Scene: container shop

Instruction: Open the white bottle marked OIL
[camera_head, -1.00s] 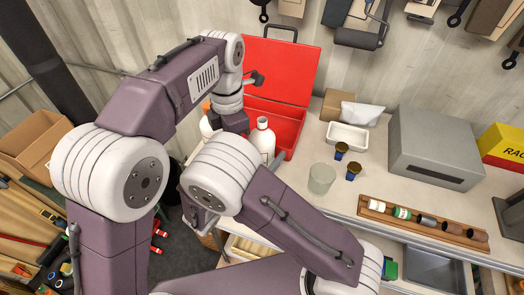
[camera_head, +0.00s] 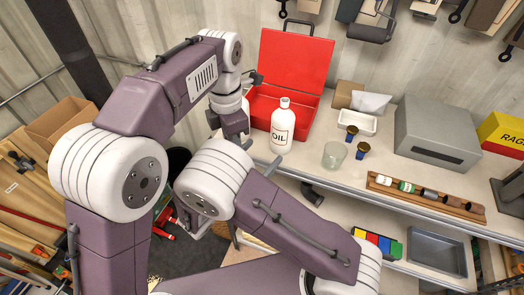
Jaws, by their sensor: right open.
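The white bottle (camera_head: 281,134) marked OIL stands upright on the bench in front of the open red toolbox, its label facing me. It has a narrow neck; I cannot tell for sure whether a cap is on it. My right gripper (camera_head: 257,154) is open and empty, just left of the bottle and nearer to me, apart from it. The arm links hide much of the gripper. I cannot make out my left gripper.
The red toolbox (camera_head: 294,58) stands open behind the bottle. Bare bench lies between bottle and glass.

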